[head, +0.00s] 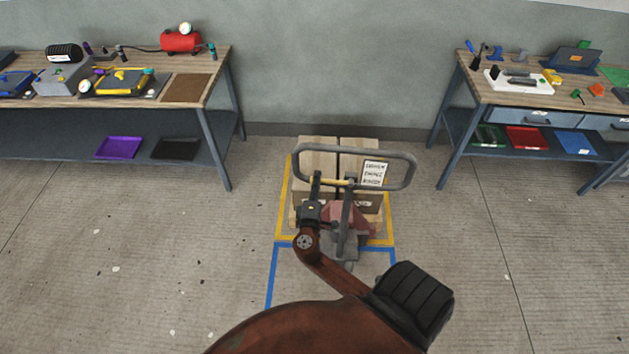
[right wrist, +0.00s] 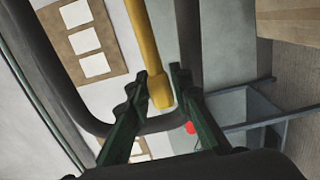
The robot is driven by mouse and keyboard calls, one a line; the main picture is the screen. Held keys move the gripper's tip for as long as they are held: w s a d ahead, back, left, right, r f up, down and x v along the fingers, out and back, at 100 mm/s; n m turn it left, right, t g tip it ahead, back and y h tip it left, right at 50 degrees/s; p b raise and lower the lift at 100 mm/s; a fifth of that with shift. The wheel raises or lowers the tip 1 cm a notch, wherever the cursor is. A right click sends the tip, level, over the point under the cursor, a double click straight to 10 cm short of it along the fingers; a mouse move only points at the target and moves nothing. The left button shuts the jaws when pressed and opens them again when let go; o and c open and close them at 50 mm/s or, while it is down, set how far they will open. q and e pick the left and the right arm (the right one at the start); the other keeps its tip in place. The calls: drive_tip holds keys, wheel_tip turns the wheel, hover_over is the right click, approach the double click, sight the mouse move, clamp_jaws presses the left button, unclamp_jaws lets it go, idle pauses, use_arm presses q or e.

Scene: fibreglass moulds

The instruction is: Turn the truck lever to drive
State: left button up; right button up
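The truck's grey loop handle (head: 410,172) stands upright in the middle of the head view, above a reddish truck body (head: 347,214). A yellow lever (head: 336,182) runs sideways inside the lower part of the loop. My right gripper (head: 316,177) is at the lever's left end. In the right wrist view the lever (right wrist: 160,88) lies between the two dark green fingers of my right gripper (right wrist: 159,76). The fingertips are close on either side of its end; whether they touch it I cannot tell. My left gripper is not in view.
A pallet with cardboard boxes (head: 318,160) and a white sign (head: 373,173) stands behind the handle, against the wall. Yellow tape (head: 282,212) and blue tape (head: 271,280) mark the floor. Workbenches stand left (head: 222,62) and right (head: 462,70).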

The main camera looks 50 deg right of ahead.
drive_tip(key=o, duration=0.3)
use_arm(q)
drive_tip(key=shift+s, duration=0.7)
use_arm(e)
drive_tip(key=shift+v, duration=4)
